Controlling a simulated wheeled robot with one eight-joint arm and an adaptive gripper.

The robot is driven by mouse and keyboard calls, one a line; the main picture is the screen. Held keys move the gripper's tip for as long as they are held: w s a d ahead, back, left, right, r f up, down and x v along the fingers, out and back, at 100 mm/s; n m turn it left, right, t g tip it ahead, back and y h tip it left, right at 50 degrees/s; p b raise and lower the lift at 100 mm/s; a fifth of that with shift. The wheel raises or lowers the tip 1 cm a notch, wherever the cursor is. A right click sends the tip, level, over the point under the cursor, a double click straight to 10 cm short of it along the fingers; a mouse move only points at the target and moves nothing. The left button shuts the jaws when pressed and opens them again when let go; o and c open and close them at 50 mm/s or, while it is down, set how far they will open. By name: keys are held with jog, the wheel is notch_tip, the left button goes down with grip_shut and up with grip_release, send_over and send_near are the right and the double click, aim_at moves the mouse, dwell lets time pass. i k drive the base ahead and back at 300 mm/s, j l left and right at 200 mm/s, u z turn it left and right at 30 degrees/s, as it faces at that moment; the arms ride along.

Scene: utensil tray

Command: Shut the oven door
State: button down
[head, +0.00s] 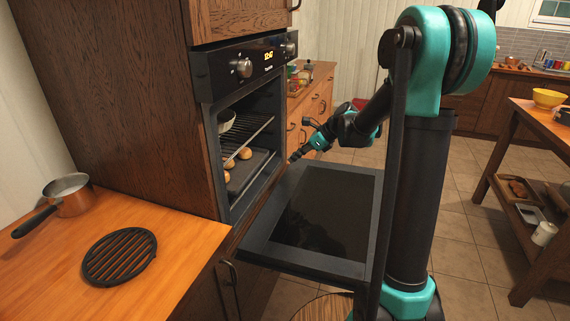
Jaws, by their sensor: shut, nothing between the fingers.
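The oven (240,72) is built into a tall wooden cabinet left of centre. Its door (321,215) is hinged at the bottom and lies folded down, roughly level, with its dark glass facing up. Inside the oven are a wire rack (240,140) with a pale bowl (226,120) and a tray (247,176) with several round buns. My gripper (294,157) is shut and empty. It is small in the picture, near the far inner corner of the open door, by the right edge of the oven opening. Whether it touches anything I cannot tell.
A wooden counter at left holds a copper saucepan (70,196) and a black trivet (120,258). Drawers with jars on top stand beyond the oven. A wooden table (545,128) with a yellow bowl (548,98) stands at right. Tiled floor (465,222) is clear between.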

aim_at(319, 223)
jog(key=k+l, duration=0.1)
jog(key=l, duration=0.4)
jog(key=k+l, duration=0.1)
jog(key=l, duration=0.35)
jog(key=k+l, duration=0.1)
jog(key=l, duration=0.4)
